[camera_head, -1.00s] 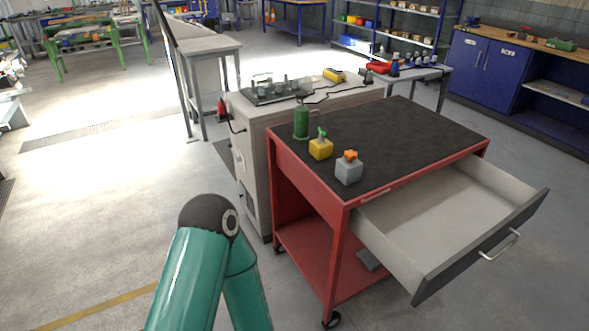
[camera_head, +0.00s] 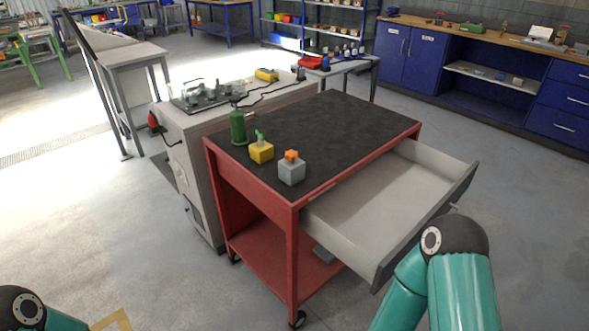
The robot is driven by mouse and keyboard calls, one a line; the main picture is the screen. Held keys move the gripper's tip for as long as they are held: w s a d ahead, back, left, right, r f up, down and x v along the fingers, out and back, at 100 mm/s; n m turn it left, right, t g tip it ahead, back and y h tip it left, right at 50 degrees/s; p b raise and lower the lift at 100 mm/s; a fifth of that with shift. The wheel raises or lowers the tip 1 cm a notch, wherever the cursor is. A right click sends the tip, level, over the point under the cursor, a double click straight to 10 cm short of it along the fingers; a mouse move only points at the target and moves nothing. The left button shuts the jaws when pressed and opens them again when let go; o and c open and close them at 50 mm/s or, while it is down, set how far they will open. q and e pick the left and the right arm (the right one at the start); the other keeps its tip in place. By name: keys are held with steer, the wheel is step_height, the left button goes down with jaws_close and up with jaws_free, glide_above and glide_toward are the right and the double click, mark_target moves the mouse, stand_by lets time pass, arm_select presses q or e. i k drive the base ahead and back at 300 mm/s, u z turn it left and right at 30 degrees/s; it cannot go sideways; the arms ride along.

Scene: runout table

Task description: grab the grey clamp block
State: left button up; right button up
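The grey clamp block (camera_head: 291,173) stands on the black top of the red cart (camera_head: 330,128), near its front left corner. It has a small orange piece on its top. A yellow block (camera_head: 261,152) with a green top piece stands just behind and left of it, a little apart. Neither gripper shows. Only a teal link of my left arm shows at the lower left corner and teal links of my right arm at the lower right, both well short of the block.
A green cylinder (camera_head: 238,128) stands at the cart top's left edge. The cart's drawer (camera_head: 385,205) is pulled open on the right and looks empty. A grey cabinet (camera_head: 192,150) stands close on the left. Most of the cart top is clear.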

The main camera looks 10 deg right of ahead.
mark_target(291, 174)
steer(key=u, duration=0.35)
steer(key=i, duration=0.85)
steer(key=z, duration=0.1)
